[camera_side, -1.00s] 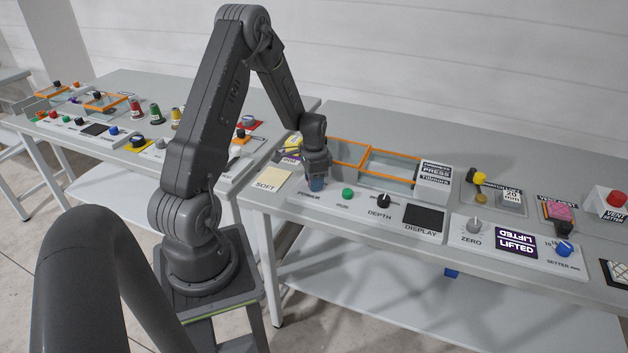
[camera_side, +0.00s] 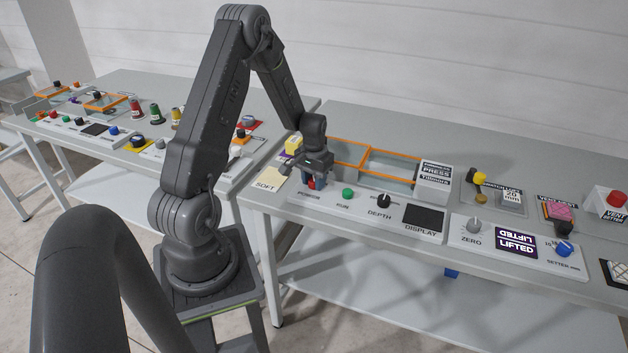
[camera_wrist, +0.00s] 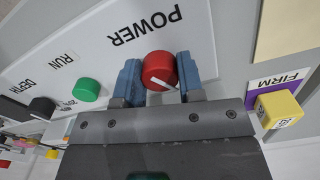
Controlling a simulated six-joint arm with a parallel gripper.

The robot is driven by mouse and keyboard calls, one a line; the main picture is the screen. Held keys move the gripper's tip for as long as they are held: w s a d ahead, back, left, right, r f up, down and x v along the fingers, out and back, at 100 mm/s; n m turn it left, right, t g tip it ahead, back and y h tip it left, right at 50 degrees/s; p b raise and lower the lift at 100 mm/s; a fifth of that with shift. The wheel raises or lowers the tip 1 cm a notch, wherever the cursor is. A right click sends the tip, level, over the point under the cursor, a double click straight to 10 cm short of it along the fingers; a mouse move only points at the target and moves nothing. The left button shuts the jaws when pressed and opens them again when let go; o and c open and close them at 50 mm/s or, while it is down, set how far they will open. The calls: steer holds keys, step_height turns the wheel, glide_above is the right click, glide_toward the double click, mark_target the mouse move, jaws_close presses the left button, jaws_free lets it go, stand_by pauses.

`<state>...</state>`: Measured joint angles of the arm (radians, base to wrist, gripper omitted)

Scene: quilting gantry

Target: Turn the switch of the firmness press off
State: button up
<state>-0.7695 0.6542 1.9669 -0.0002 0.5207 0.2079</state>
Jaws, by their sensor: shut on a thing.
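The firmness press panel (camera_side: 350,213) is a white strip on the table edge with labels POWER, RUN and DEPTH and a dark display (camera_side: 424,217). Its POWER switch is a red round knob (camera_wrist: 157,66) with a white pointer line, which slants toward the lower right in the wrist view. My gripper (camera_wrist: 159,74) is shut on this knob, one blue finger on each side. In the side view, my gripper (camera_side: 313,182) is down at the POWER end and partly hides the red knob (camera_side: 311,185).
A green RUN button (camera_wrist: 86,89) and black DEPTH knob (camera_wrist: 42,107) are beside the switch. A yellow block (camera_wrist: 278,108) stands by the purple FIRM label on the other side. An orange-framed tray (camera_side: 388,150) lies behind the panel.

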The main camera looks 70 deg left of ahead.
stand_by(0.4)
steer(key=o, duration=0.9)
step_height(320, 180, up, 14)
steer(key=shift+f, duration=0.1)
steer(key=d+r+m+t, duration=0.1)
steer(key=d+r+m, duration=0.1)
steer(key=d+r, duration=0.65)
steer(key=s+d+r+m+t, duration=0.1)
steer(key=s+d, duration=0.3)
steer(key=d, duration=0.3)
steer(key=s+d+r+m+t, duration=0.2)
steer(key=s+d, duration=0.2)
steer(key=d, duration=0.3)
steer(key=s+d+r+m+t, duration=0.1)
steer(key=s+d, duration=0.2)
steer(key=d, duration=0.3)
steer(key=shift+s+d+r+t, duration=0.3)
steer(key=shift+s+d+r, duration=0.1)
